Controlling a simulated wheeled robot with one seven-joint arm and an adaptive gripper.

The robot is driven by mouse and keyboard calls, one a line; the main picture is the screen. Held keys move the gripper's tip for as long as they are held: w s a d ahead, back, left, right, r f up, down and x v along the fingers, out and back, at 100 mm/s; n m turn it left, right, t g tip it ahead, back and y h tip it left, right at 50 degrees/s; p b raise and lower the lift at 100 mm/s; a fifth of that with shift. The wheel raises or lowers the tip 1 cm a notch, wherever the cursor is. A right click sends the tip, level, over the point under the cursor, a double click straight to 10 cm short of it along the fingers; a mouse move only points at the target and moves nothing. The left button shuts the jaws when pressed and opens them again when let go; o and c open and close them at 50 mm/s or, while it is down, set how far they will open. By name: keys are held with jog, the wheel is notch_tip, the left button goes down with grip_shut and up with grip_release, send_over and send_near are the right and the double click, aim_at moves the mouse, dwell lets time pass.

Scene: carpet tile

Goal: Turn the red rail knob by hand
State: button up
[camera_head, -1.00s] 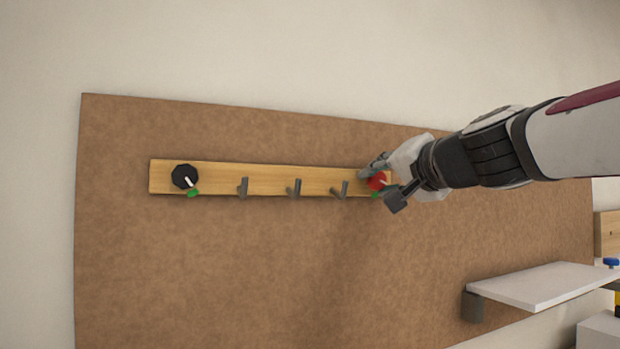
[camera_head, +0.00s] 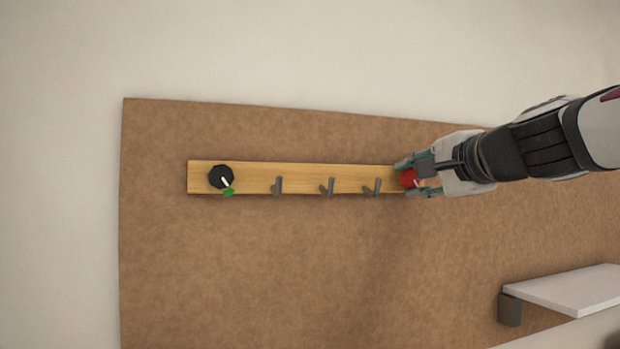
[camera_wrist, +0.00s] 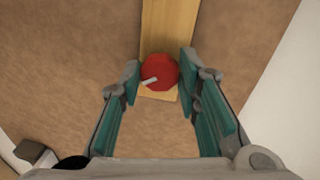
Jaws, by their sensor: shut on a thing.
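The red knob (camera_head: 408,178) is at the right end of a wooden rail (camera_head: 300,180) on a brown wall panel. My gripper (camera_head: 417,176) is shut on it, with one finger above and one below it in the head view. In the wrist view the red knob (camera_wrist: 160,72) sits between the two fingertips (camera_wrist: 159,75), and its white pointer mark points to the lower left. Any green mark beside the red knob is hidden in the head view.
A black knob (camera_head: 221,177) with a white pointer and a green mark (camera_head: 229,192) is at the rail's left end. Several grey hooks (camera_head: 327,187) stick out between the knobs. A white shelf (camera_head: 568,290) juts out at the lower right. The panel below the rail is clear.

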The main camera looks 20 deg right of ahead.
jog(key=shift+f, duration=0.3)
jog(key=o, duration=1.1)
jog(key=shift+r, duration=0.15)
jog(key=shift+s+r, duration=0.1)
jog(key=shift+s, duration=0.15)
jog(key=s, duration=0.7)
jog(key=s+r, duration=0.1)
jog(key=s, duration=0.3)
jog(key=shift+s+a+r, duration=0.1)
jog(key=shift+s+a, duration=0.1)
jog(key=shift+s, duration=0.05)
